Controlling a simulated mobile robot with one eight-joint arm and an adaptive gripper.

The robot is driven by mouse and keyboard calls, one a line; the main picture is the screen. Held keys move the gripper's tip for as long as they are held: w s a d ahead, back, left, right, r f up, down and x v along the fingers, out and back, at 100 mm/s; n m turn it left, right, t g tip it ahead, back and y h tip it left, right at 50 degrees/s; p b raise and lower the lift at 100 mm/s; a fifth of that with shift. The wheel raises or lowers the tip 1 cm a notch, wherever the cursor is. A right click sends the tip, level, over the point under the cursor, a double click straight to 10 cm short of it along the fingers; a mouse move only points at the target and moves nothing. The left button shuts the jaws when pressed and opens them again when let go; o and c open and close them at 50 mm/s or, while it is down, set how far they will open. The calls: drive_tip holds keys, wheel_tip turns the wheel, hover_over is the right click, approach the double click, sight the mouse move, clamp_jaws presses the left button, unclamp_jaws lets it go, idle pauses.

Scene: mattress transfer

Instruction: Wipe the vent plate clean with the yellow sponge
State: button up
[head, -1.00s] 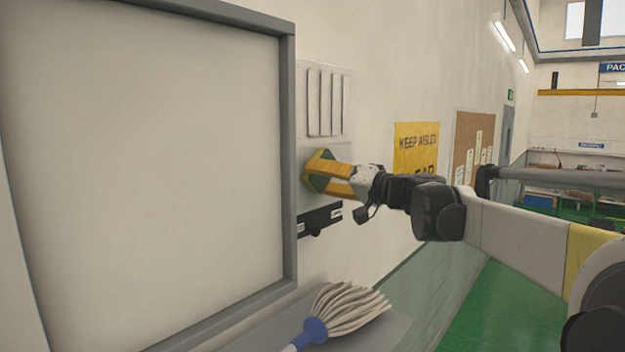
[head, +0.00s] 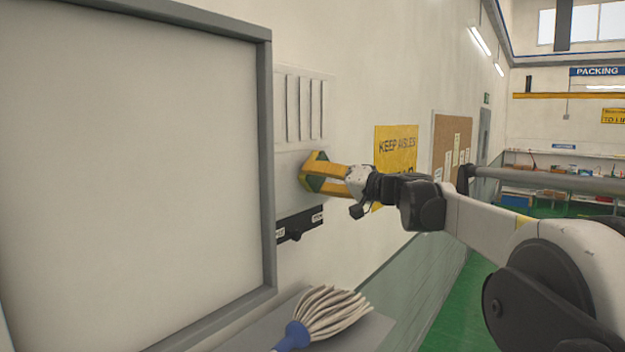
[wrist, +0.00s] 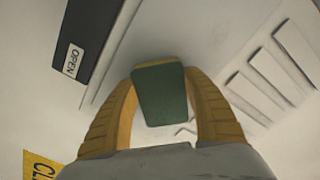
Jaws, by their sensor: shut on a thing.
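The vent plate (head: 288,161) is a pale panel on the wall with several upright slots in its upper part. It also shows in the wrist view (wrist: 222,52), where a grey smudge lies beside the sponge. My gripper (head: 313,171) has yellow fingers and is shut on the sponge, in front of the plate's lower part, below the slots. The sponge (wrist: 160,95) shows a green face and a thin yellow edge between the fingers; its green side shows in the head view (head: 315,184). Its far face is hidden, so I cannot tell whether it touches the plate.
A black strip (head: 291,227) with a knob and labels is below the plate. A large grey-framed panel (head: 267,150) stands close at the left. A mop head (head: 328,313) lies on a ledge below. A yellow sign (head: 396,150) hangs right of the plate.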

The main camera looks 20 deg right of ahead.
sight(323, 180)
drive_tip(key=shift+w+d, duration=0.5)
drive_tip(key=shift+d, duration=0.2)
drive_tip(key=shift+w+d, duration=0.45)
drive_tip(key=shift+d, duration=0.25)
drive_tip(key=shift+s+a+f+b, duration=0.1)
drive_tip(key=shift+s+a, duration=0.4)
drive_tip(key=shift+a, duration=0.2)
drive_tip(key=shift+s+a+r+b, duration=0.1)
drive_tip(key=shift+s+a, duration=0.35)
drive_tip(key=shift+a, duration=0.3)
drive_tip(key=shift+s+a+f+b, duration=0.1)
drive_tip(key=shift+s+a, duration=0.4)
drive_tip(key=shift+a, duration=0.2)
drive_tip(key=shift+s+a, duration=0.95)
drive_tip(key=shift+a, duration=0.5)
drive_tip(key=shift+s+a, duration=0.95)
drive_tip(key=shift+a, duration=0.45)
drive_tip(key=shift+s+a, duration=0.95)
drive_tip(key=shift+a, duration=0.5)
drive_tip(key=shift+d, duration=0.1)
drive_tip(key=shift+d, duration=0.15)
drive_tip(key=shift+v, duration=2.95)
